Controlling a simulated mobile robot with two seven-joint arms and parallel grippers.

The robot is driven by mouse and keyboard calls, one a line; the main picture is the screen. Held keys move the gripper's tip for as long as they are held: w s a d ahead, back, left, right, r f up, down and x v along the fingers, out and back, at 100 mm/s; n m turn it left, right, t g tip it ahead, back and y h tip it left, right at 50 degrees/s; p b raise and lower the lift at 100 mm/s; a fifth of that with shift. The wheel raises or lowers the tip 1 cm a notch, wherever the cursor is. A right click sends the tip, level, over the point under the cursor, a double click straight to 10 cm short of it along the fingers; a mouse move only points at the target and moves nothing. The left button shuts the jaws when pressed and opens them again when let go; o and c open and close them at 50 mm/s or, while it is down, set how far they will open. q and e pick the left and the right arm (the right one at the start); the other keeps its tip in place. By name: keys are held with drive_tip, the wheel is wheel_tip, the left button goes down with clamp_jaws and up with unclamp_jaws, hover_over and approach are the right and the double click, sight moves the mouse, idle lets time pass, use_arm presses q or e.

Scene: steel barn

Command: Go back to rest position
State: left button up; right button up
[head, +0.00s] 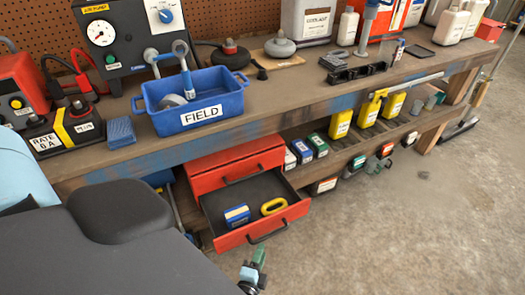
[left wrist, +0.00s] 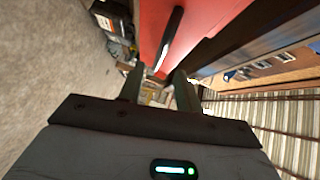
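My left gripper (head: 257,262) shows at the bottom of the head view, in front of and below the open red drawer's front (head: 262,232). In the left wrist view its two fingers (left wrist: 157,88) stand apart with nothing between them. That view also shows a red panel (left wrist: 150,20) with a dark handle (left wrist: 170,38) beyond the fingers, apart from them. The open drawer holds a blue and white box (head: 237,215) and a yellow ring-shaped item (head: 274,206). My right gripper is not in view.
Yellow bottles (head: 368,112) and small boxes stand on the shelf below. The drawer juts out over the floor. Concrete floor (head: 420,220) is free at the right.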

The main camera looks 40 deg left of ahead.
use_arm(q)
drive_tip(key=shift+s, duration=0.1)
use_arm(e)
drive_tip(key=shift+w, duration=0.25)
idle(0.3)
use_arm(q)
drive_tip(key=s+d+r+n+g+h+p, duration=0.3)
drive_tip(key=s+r, duration=0.6)
drive_tip(key=s, duration=0.3)
drive_tip(key=s+d+r+n+g+h+p, duration=0.3)
drive_tip(key=s+r+n+p, duration=0.4)
drive_tip(key=s, duration=0.5)
drive_tip(key=shift+d+r+g+h+p, duration=0.3)
drive_tip(key=shift+d+r+h+p, duration=0.1)
drive_tip(key=shift+r+h, duration=0.5)
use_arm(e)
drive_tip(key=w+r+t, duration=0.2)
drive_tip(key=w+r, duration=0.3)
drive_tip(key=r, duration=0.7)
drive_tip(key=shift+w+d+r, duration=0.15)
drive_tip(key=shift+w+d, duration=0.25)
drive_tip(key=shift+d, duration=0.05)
